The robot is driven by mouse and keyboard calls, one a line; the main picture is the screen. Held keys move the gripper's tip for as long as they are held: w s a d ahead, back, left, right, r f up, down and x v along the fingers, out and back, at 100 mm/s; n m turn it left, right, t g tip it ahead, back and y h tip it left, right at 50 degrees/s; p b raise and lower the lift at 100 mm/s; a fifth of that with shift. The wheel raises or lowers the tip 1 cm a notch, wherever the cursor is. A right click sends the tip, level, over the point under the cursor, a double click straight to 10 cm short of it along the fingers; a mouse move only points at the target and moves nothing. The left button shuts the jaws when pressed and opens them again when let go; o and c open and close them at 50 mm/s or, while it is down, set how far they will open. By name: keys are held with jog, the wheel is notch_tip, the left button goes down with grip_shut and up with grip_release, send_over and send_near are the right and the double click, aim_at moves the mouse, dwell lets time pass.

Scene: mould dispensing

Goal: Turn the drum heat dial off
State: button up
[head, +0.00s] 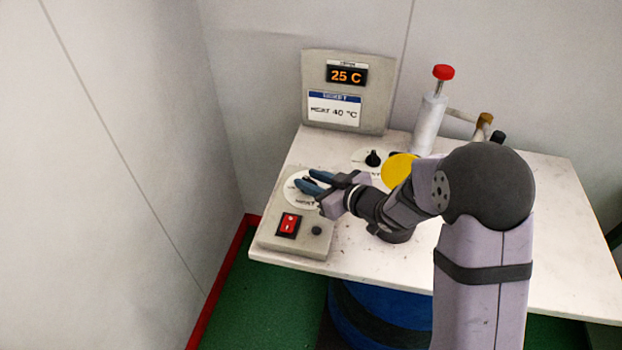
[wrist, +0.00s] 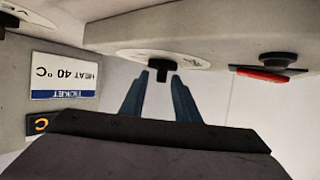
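The heat dial is a white disc (head: 297,200) with a black knob, on a sloped grey control box (head: 268,243). My gripper (head: 312,181) is over the disc in the head view and hides the knob there. In the wrist view, which is upside down, the black knob (wrist: 162,68) stands out of the white dial face (wrist: 190,61). My gripper's two blue fingers (wrist: 160,76) are apart, with the knob's end at the gap between their tips. Contact with the knob cannot be told. The knob's pointer setting is not readable.
A red rocker switch (head: 289,225) and a small dark button (head: 316,230) are on the same box. A display (head: 347,75) reads 25 C above a ticket (head: 334,108) reading HEAT 40 °C. A second dial (head: 373,158), a yellow disc (head: 399,169) and a red-topped cylinder (head: 428,125) stand behind.

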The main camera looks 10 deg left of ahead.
grip_shut()
jog(key=shift+w+r+n+g+p, duration=0.1)
jog(key=shift+n+g+p, duration=0.2)
jog(key=shift+p, duration=0.35)
jog(key=n+g+y+p, duration=0.1)
jog(key=p, duration=0.1)
jog(key=shift+r+n+g+p, duration=0.1)
jog(key=shift+n+g+p, duration=0.2)
jog(key=shift+g, duration=0.1)
jog(key=shift+w+f+n+g+y+p, duration=0.15)
jog(key=shift+n+g+y+p, duration=0.55)
jog(key=shift+n+g+p, duration=0.95)
jog(key=shift+n+g, duration=0.35)
jog(key=shift+g, duration=0.2)
grip_release()
